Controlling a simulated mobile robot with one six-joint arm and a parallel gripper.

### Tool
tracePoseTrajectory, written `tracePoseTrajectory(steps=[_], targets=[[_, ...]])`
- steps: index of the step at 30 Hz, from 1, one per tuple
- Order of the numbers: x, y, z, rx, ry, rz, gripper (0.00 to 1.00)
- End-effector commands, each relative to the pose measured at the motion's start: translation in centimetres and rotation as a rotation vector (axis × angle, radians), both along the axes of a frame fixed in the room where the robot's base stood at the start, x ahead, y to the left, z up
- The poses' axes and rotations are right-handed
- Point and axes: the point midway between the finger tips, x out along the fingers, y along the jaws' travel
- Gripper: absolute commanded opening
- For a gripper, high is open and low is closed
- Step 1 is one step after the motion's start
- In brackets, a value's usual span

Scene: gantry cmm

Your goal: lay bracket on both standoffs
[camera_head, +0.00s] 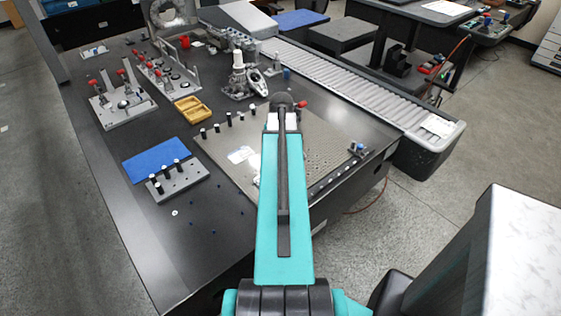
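I cannot pick out the bracket with certainty. A pale flat piece (241,155) lies on the perforated plate (220,150), left of my arm; I cannot tell whether it is the bracket. Several short dark posts with light tops (216,128) stand in a row along the plate's far left edge. More such posts (165,174) stand on a small grey block (179,186) at the table's left. I cannot tell which posts are the two standoffs. My teal arm reaches forward over the perforated plate and covers part of it. My gripper is hidden beyond the arm.
A blue mat (157,157) lies beside the grey block, and a yellow tray (194,107) stands beyond the plate. Fixtures with red-handled clamps (122,101) fill the far left of the black table (120,185). A roller conveyor (340,80) runs along the right.

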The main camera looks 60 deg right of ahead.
Motion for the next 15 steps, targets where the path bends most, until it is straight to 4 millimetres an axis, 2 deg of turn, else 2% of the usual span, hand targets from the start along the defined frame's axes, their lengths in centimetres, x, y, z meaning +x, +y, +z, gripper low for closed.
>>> tracePoseTrajectory(steps=[15], targets=[[0.01, -0.01, -0.58, 0.000, 0.000, 0.000, 0.17]])
